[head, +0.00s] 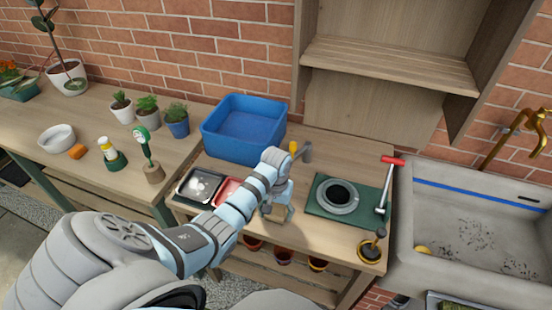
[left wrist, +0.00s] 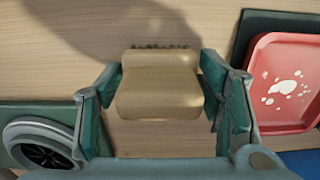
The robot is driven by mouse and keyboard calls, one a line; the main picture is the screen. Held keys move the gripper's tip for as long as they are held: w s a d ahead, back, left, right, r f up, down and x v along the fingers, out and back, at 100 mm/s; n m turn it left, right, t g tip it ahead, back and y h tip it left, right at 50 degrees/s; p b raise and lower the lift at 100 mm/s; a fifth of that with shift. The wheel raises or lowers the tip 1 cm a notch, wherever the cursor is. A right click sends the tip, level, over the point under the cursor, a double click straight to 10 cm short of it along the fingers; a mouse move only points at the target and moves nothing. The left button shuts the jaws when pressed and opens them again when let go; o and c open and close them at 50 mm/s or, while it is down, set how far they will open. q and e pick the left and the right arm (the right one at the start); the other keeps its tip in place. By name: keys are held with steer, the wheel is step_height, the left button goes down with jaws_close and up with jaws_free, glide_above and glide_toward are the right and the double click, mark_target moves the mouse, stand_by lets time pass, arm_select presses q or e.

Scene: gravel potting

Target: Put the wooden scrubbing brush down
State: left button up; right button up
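The wooden scrubbing brush (left wrist: 160,90) is a pale block with a short row of dark bristles at its far edge. In the left wrist view it sits between the two fingers of my left gripper (left wrist: 160,62), and the fingertips appear to touch its sides. In the head view my left gripper (head: 276,207) is over the middle of the wooden bench (head: 322,243), between the red tray and the green mat; the brush is mostly hidden there. I cannot tell whether the brush touches the bench. My right gripper is not in view.
A red tray (head: 227,190) and a dark tray (head: 198,185) lie left of the gripper. A green mat (head: 318,208) with a grey round piece (head: 337,197) lies right. A blue bin (head: 243,130) stands behind. The bench front is clear left of a dark-based tool (head: 371,250).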

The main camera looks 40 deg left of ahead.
mark_target(276, 205)
arm_select(q)
steer(key=shift+r, duration=0.15)
step_height(276, 205, up, 12)
steer(key=p, duration=0.3)
steer(key=shift+r, duration=0.15)
